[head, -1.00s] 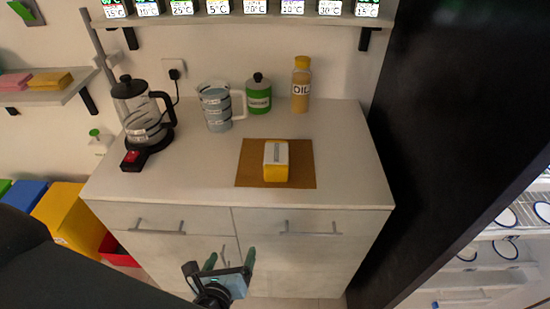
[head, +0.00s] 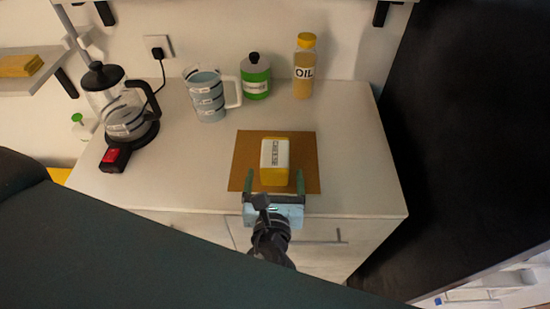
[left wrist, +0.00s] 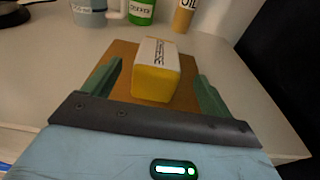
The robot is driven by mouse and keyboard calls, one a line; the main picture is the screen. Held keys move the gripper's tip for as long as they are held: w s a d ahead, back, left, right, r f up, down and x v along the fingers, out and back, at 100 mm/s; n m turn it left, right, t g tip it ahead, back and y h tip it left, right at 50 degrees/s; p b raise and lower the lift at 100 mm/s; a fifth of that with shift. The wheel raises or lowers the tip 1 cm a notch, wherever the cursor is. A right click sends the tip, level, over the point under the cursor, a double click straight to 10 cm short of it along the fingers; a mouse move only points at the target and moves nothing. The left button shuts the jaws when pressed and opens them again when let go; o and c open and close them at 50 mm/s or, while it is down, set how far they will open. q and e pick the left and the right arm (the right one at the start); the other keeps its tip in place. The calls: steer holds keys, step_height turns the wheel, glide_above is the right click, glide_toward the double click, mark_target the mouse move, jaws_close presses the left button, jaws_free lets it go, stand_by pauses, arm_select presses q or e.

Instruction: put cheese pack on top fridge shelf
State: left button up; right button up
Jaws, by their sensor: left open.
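The cheese pack (head: 275,161) is a yellow block with a white labelled top, lying on a brown board (head: 306,150) on the counter. My left gripper (head: 273,184) is open at the board's near edge, its two green fingers pointing toward the pack. In the left wrist view the pack (left wrist: 155,82) stands between and just beyond the fingertips (left wrist: 160,78), with gaps on both sides. Part of the fridge (head: 490,290) shows at the lower right of the head view; its top shelf cannot be made out. My right gripper is not in view.
Behind the board stand a measuring jug (head: 208,95), a green jar (head: 255,78) and an oil bottle (head: 304,68). A kettle (head: 122,108) stands at the left. A tall black panel (head: 460,130) rises at the right. The counter right of the board is clear.

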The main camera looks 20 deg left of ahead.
mark_target(275, 159)
arm_select(q)
steer(key=shift+w+a+f, duration=0.1)
steer(key=shift+w+a, duration=0.1)
steer(key=shift+w, duration=0.5)
steer(key=x, duration=0.5)
steer(key=shift+s+f, duration=0.1)
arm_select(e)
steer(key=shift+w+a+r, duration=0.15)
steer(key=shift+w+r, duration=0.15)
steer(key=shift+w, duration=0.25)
arm_select(q)
steer(key=c, duration=1.3)
steer(key=shift+a, duration=0.1)
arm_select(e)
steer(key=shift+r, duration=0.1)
